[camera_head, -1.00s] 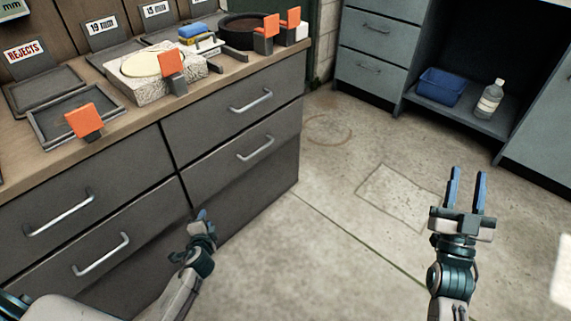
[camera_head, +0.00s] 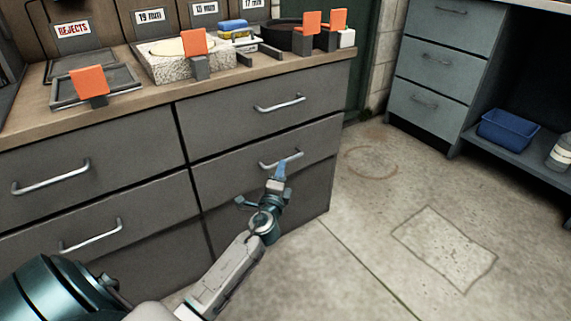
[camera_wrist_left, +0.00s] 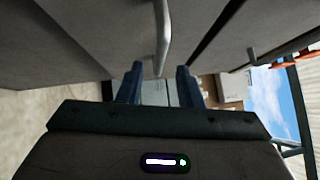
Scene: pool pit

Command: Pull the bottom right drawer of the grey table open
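The grey table (camera_head: 95,228) stands at the left with two columns of handled drawers. Its bottom right drawer (camera_head: 225,182) looks closed and has a silver bar handle (camera_head: 294,159). My left gripper (camera_head: 281,168) is at this handle, its blue fingertips overlapping it in the head view. In the left wrist view, the handle (camera_wrist_left: 162,40) reaches down toward the gap between the fingers of my left gripper (camera_wrist_left: 158,88). The fingers are apart, with space on both sides of the handle, so no contact is clear. My right gripper is out of view.
The wooden top holds trays, a stone block (camera_head: 170,68), orange-tabbed pieces and a black round pan (camera_head: 285,38). The upper right drawer (camera_head: 220,120) is closed. Another drawer unit (camera_head: 440,70) and a blue bin (camera_head: 508,130) stand at the right. The floor between is clear.

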